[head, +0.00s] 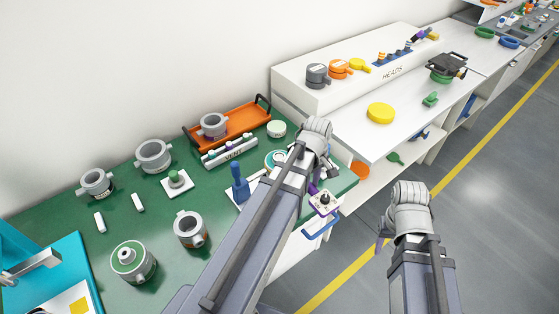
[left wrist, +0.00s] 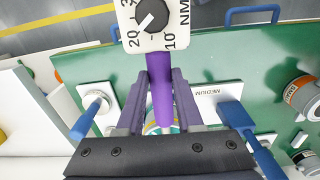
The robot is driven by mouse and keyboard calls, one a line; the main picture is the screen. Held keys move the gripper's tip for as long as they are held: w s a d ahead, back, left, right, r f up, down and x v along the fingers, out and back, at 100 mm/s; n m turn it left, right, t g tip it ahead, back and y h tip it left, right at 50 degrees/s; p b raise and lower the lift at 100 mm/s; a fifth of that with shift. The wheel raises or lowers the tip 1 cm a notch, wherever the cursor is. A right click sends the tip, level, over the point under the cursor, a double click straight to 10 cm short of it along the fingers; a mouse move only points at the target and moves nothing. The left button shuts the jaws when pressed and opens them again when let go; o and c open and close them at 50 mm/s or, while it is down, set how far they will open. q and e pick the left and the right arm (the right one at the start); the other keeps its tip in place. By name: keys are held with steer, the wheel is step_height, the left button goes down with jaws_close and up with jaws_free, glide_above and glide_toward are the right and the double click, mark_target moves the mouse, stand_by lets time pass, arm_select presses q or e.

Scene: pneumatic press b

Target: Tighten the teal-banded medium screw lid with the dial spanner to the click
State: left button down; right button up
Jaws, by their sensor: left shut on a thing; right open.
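My left gripper (left wrist: 160,88) is shut on the purple handle of the dial spanner (left wrist: 160,97). The spanner's white dial box (left wrist: 152,18) shows NM, 10 and 20 around a black pointer; it also shows in the head view (head: 324,203). A teal-ringed round part (head: 275,159), seemingly the medium screw lid, is partly hidden behind my left arm. A bit of it shows beneath the fingers in the left wrist view. I cannot tell whether the spanner touches it. My right gripper (head: 383,238) is mostly hidden by its arm, over the floor, away from the bench.
A white MEDIUM plate (left wrist: 208,95) and blue upright handles (head: 240,183) stand close to the left gripper. Grey collared pots (head: 190,230) and an orange tray (head: 228,126) occupy the green bench. A white HEADS shelf (head: 350,65) stands behind. Floor on the right is clear.

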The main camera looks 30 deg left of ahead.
arm_select(q)
steer(key=shift+s+a, duration=0.2)
steer(key=shift+s, duration=0.1)
steer(key=shift+s+m, duration=0.1)
steer(key=shift+m, duration=0.2)
steer(key=shift+w+d+n, duration=0.15)
steer(key=shift+w+n, duration=0.25)
steer(key=shift+w, duration=0.05)
steer(key=c, duration=1.1)
jaws_free()
jaws_close()
